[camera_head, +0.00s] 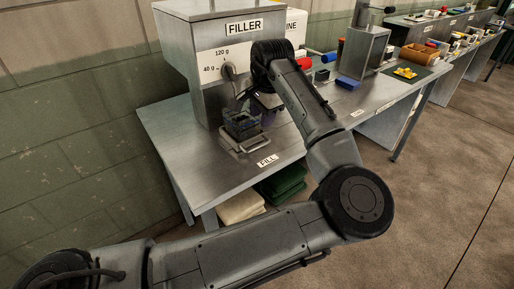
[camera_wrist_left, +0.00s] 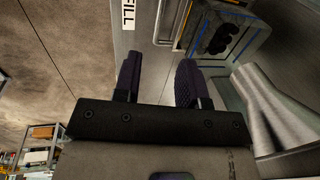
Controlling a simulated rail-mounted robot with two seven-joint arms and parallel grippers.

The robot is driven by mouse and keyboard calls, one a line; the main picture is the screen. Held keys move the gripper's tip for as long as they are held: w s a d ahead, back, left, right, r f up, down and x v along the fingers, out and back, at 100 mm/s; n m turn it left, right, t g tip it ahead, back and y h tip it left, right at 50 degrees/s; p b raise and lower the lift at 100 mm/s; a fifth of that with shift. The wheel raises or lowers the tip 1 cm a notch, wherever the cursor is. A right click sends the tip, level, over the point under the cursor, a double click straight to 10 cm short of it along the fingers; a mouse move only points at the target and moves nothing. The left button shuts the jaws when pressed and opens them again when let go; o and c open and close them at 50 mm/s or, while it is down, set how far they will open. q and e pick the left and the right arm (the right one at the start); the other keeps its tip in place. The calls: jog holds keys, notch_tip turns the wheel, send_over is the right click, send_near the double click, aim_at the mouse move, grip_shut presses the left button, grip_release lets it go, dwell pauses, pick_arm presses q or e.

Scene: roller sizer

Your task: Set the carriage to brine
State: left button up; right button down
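The carriage (camera_head: 246,146) is a flat metal plate with a front handle, at the FILL label (camera_head: 267,161) under the filler. A dark, see-through container (camera_head: 241,124) sits on it, with dark contents. In the left wrist view, a blue-edged container with dark lumps (camera_wrist_left: 222,38) shows at upper right. My left gripper (camera_head: 262,104) hangs just right of the container, above the table. In the left wrist view its two dark fingers (camera_wrist_left: 158,75) stand apart with nothing visible between them. My right gripper is not in view.
The filler (camera_head: 205,62) has a lever (camera_head: 229,70) by 120 g and 40 g marks. The metal table (camera_head: 170,140) carries a blue block (camera_head: 347,83) and a metal box (camera_head: 362,52) farther right. Folded cloths (camera_head: 285,182) lie below. More benches stand at far right.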

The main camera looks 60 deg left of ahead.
aim_at(257, 148)
pick_arm(q)
jog(key=f+b, duration=0.1)
jog(key=f, duration=0.3)
jog(key=a+f+b, duration=0.1)
jog(key=f+b, duration=0.1)
jog(key=f, duration=0.2)
jog(key=a+f+b, duration=0.1)
jog(key=f, duration=0.2)
jog(key=shift+s+a+f+b, duration=0.15)
jog(key=shift+f+b, duration=0.2)
jog(key=shift+f, duration=0.05)
jog(key=c, duration=0.7)
grip_shut()
